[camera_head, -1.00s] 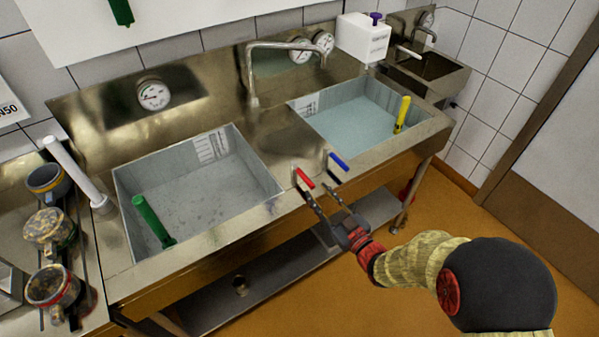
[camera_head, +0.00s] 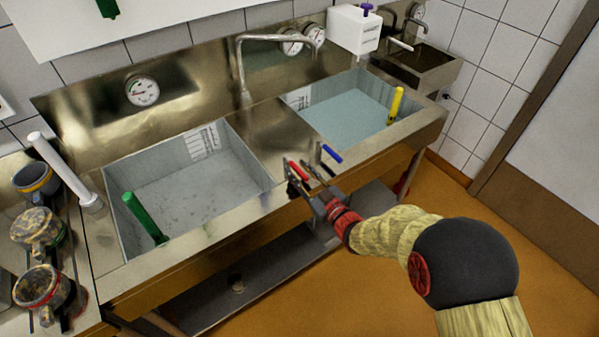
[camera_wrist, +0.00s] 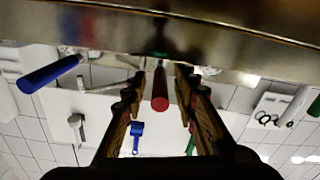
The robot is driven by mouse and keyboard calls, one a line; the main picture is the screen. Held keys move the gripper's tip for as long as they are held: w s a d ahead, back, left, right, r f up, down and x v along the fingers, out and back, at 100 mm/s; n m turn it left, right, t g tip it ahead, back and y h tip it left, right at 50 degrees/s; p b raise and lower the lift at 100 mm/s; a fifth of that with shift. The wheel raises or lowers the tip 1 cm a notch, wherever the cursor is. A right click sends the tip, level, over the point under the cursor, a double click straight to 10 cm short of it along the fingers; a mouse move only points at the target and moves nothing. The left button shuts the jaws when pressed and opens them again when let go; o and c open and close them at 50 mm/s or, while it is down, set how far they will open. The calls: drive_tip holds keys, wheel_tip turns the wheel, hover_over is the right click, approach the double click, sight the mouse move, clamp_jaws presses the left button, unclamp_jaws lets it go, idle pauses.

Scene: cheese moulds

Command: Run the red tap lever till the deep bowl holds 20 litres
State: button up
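The red tap lever (camera_head: 298,170) is on the front edge of the steel sink unit, between the two bowls. In the wrist view the red lever (camera_wrist: 160,90) lies between my fingers. My gripper (camera_head: 303,184) is open around it; I cannot tell whether a finger touches it. The left bowl (camera_head: 190,190) has a scale plate and a green-handled plug; its grey inside shows no clear water line. The right bowl (camera_head: 350,108) holds bluish water. I cannot tell which is the deep one. The tap spout (camera_head: 275,38) points over the right bowl.
The blue lever (camera_head: 332,153) is just right of the red one and shows in the wrist view (camera_wrist: 48,74). Round dials (camera_head: 142,90) are on the splashback. Dirty pots (camera_head: 38,232) stand at left. The orange floor at right is clear.

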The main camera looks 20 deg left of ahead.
drive_tip(key=c, duration=0.6)
clamp_jaws()
